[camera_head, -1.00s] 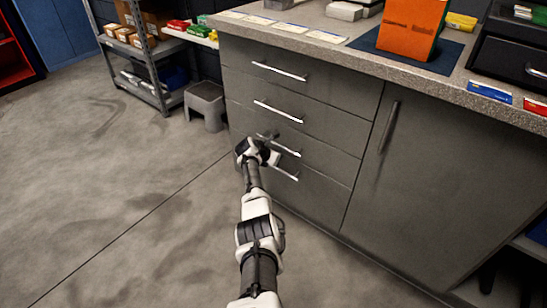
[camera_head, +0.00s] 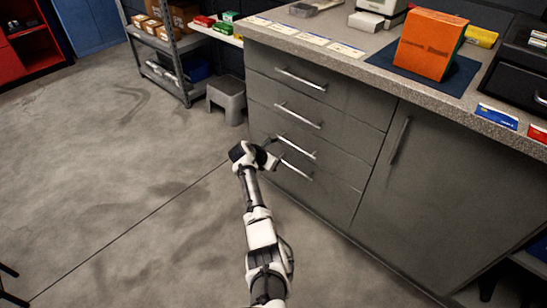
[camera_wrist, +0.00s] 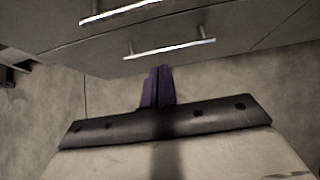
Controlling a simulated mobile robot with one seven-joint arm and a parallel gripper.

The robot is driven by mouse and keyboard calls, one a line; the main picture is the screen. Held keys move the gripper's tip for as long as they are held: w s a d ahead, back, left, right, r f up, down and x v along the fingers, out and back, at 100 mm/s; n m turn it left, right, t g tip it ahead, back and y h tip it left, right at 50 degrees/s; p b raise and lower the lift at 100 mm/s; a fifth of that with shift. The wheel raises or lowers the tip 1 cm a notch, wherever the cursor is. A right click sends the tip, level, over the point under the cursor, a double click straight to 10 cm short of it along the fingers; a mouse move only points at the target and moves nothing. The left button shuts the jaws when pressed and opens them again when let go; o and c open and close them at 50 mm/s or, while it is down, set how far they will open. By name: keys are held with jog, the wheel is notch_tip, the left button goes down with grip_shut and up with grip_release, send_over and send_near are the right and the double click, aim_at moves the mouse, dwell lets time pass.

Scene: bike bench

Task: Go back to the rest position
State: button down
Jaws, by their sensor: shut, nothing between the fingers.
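My gripper (camera_wrist: 157,88) shows in the wrist view as two dark purple fingers pressed together with nothing between them. They point at the lower drawer fronts and sit below the lowest handle (camera_wrist: 170,49) in that picture, apart from it as far as I can tell. In the head view my arm reaches forward from the bottom edge to the left part of the grey cabinet (camera_head: 450,200). The wrist is beside the lower drawer handles (camera_head: 296,148), and the fingertips are hard to make out there. All the drawers look shut.
An orange box (camera_head: 430,44) stands on a dark mat on the countertop. A grey step stool (camera_head: 227,98) and a metal shelf (camera_head: 160,45) stand at the back left. The concrete floor (camera_head: 110,170) left of the arm is clear.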

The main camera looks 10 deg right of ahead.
jog(key=shift+s+a+r, duration=0.25)
jog(key=shift+a+r, duration=0.05)
